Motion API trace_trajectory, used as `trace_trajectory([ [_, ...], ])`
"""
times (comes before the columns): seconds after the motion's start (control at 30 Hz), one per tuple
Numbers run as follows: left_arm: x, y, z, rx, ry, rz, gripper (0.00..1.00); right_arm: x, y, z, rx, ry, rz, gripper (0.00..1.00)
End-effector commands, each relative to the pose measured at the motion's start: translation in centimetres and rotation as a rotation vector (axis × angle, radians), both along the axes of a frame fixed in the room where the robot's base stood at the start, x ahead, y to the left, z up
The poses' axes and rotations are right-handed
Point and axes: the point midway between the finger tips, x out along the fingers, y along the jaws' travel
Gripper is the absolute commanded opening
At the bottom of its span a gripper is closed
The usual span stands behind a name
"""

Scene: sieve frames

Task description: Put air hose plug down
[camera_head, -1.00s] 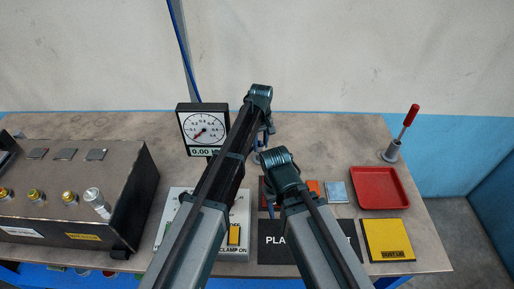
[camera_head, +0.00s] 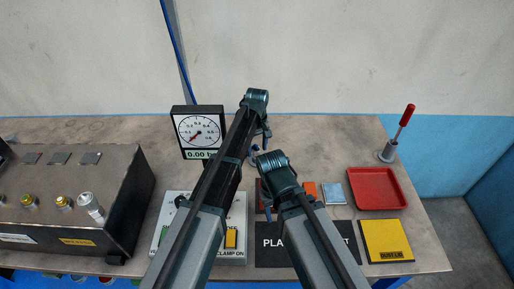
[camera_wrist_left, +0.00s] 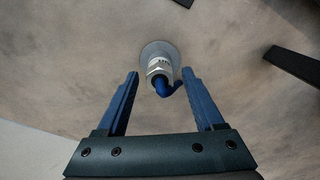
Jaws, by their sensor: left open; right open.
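The air hose plug (camera_wrist_left: 159,69), a silver hex fitting with a bent blue hose end, shows in the left wrist view. It stands on or in a round grey base (camera_wrist_left: 147,50) on the brown surface. My left gripper (camera_wrist_left: 156,82) is open, with one blue finger on each side of the plug's hose end and visible gaps to both. In the head view my left gripper (camera_head: 262,135) hangs behind the gauge's right side, partly hidden by my own arm. My right gripper (camera_head: 267,208) is lower, over the black plate area; its fingers are mostly hidden.
A pressure gauge (camera_head: 199,132) reading 0.00 stands left of my arms. A dark box with knobs (camera_head: 115,195) fills the left. A red tray (camera_head: 376,189), yellow block (camera_head: 387,241) and red-handled tool (camera_head: 406,116) are at the right.

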Motion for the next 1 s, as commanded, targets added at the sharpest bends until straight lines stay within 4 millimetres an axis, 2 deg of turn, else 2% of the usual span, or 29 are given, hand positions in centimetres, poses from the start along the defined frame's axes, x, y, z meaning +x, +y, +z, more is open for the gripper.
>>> trace_trajectory([
  [0.17, 0.0, 0.0, 0.3, 0.000, 0.000, 0.000, 0.69, 0.0, 0.0, 0.3, 0.000, 0.000, 0.000, 0.50],
  [0.37, 0.0, 0.0, 1.7, 0.000, 0.000, 0.000, 0.69, 0.0, 0.0, 1.7, 0.000, 0.000, 0.000, 0.50],
  [1.0, 0.0, 0.0, 11.0, 0.000, 0.000, 0.000, 0.69, 0.0, 0.0, 11.0, 0.000, 0.000, 0.002, 0.50],
])
